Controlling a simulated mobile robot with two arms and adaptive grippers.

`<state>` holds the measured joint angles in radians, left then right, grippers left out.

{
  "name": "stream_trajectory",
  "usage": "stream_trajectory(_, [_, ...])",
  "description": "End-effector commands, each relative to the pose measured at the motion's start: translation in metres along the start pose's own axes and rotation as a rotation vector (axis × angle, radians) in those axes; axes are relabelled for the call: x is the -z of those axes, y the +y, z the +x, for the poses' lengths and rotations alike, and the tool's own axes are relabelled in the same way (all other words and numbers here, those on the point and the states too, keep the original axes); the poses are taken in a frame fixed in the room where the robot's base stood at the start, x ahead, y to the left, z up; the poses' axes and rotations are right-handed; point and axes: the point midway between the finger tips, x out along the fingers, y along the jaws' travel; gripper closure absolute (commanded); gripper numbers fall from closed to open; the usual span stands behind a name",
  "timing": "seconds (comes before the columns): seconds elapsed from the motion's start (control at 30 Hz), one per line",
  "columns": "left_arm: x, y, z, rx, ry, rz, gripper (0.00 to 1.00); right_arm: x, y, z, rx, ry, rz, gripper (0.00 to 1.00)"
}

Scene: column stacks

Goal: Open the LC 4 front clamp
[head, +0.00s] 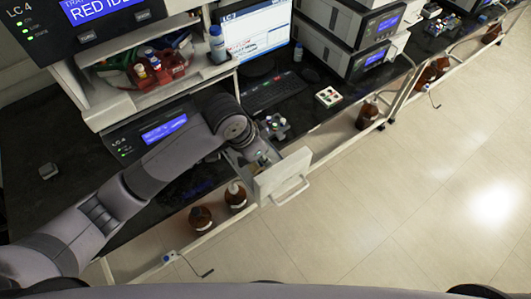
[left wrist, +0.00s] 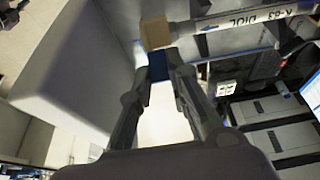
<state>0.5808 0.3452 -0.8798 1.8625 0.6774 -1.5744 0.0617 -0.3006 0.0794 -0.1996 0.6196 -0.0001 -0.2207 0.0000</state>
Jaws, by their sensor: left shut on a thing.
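The LC 4 stack stands at the left in the head view, with an LC 4 label on its lower module (head: 150,133). A white panel with a handle (head: 283,178) stands out from the front of this stack. My left arm reaches across to just behind this panel, and its gripper is small and partly hidden there. In the left wrist view my left gripper (left wrist: 160,71) is shut on a small blue piece (left wrist: 159,66), which may be the front clamp. A tan block (left wrist: 155,33) sits just beyond it. A column labelled "K-65 DIOL" (left wrist: 255,17) runs beside it. My right gripper is not in view.
Brown bottles (head: 200,218) stand below the bench edge. A keyboard (head: 273,92) and monitor (head: 250,35) are behind the arm. More instruments (head: 365,60) stand to the right. The floor (head: 420,180) at the right is clear.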

Motion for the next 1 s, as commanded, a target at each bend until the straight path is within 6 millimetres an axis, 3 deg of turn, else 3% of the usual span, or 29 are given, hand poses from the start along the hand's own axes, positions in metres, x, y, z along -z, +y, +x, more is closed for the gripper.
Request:
stream_trajectory(0.27, [-0.017, -0.001, -0.004, 0.003, 0.264, -0.001, 1.0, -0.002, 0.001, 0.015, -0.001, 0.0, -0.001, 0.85])
stream_trajectory(0.47, [-0.029, -0.001, -0.003, 0.004, 0.453, 0.0, 1.0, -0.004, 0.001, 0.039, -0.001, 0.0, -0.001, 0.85])
stream_trajectory(1.0, [-0.057, -0.001, 0.005, 0.003, 0.944, 0.002, 1.0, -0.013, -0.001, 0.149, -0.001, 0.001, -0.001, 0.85])
